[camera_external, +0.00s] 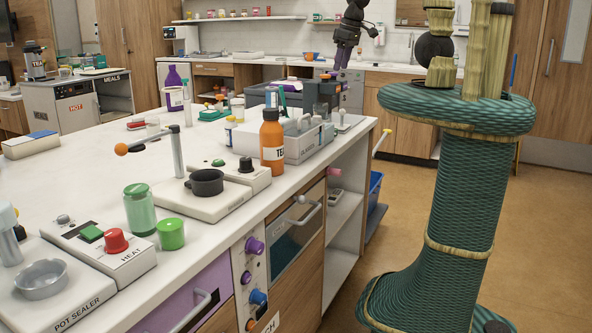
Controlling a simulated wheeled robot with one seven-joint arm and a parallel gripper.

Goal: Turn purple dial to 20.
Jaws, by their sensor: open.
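A purple dial (254,246) sticks out from a pale control panel (243,262) on the counter's front, between the lilac drawer and an oven-like door. A smaller purple knob (246,277) sits just below it. The dial's scale and pointer are too small to read. My gripper (341,62) shows small at the top, beyond the counter's far end, pointing down with open jaws. It is well apart from the dial, and nothing can be made out between its fingers.
A blue knob (258,297) and an orange knob (251,324) sit lower on the panel. Handles on the lilac drawer (187,312) and the oven-like door (299,222) stick out nearby. An orange bottle (272,143) stands near the counter edge above. Floor (405,200) right of the counter is partly clear.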

